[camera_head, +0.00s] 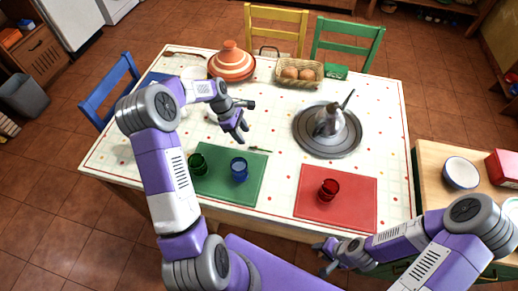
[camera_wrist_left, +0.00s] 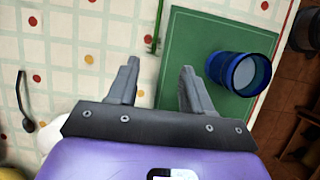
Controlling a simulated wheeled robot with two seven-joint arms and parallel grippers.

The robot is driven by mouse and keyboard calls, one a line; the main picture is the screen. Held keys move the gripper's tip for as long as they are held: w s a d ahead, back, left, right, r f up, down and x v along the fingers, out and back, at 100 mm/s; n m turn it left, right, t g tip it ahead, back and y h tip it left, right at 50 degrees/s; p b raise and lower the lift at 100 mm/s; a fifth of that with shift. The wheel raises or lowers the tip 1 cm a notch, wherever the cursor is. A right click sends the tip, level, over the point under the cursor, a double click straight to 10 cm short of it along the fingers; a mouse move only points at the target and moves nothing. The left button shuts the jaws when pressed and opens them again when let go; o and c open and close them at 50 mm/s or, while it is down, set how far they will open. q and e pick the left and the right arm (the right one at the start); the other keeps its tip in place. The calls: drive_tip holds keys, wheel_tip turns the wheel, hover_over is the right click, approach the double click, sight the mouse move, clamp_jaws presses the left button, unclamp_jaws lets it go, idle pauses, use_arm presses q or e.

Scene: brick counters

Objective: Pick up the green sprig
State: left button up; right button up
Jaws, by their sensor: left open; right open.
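The green sprig (camera_head: 259,149) is a thin, small stem lying at the far edge of the green mat in the head view. In the left wrist view the sprig (camera_wrist_left: 157,25) shows as a narrow green stem beside the mat's edge, beyond my fingertips and roughly in line with the gap between them. My left gripper (camera_head: 244,121) is open and empty above the table, a little left of and beyond the sprig; its two fingers (camera_wrist_left: 160,67) stand apart. My right gripper (camera_head: 325,257) is open, low at the table's front edge, far from the sprig.
On the green mat (camera_head: 220,190) stand a blue glass (camera_head: 239,175) and a green glass (camera_head: 197,164). A red glass (camera_head: 328,190) stands on a red mat (camera_head: 355,213).

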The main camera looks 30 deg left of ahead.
sight(252, 148)
use_arm(q)
drive_tip(key=shift+w+f+b, duration=0.2)
drive_tip(key=shift+f+b, duration=0.1)
drive_tip(key=shift+f, duration=0.4)
drive_tip(key=shift+x, duration=0.9)
drive_tip(key=b+x, duration=0.1)
drive_tip(key=x, duration=0.1)
drive_tip(key=b+x, duration=0.1)
drive_tip(key=x, duration=0.2)
drive_tip(key=shift+w+f, duration=0.15)
drive_tip(key=shift+w, duration=0.1)
drive_tip(key=shift+s+d, duration=0.1)
drive_tip(key=shift+s, duration=0.05)
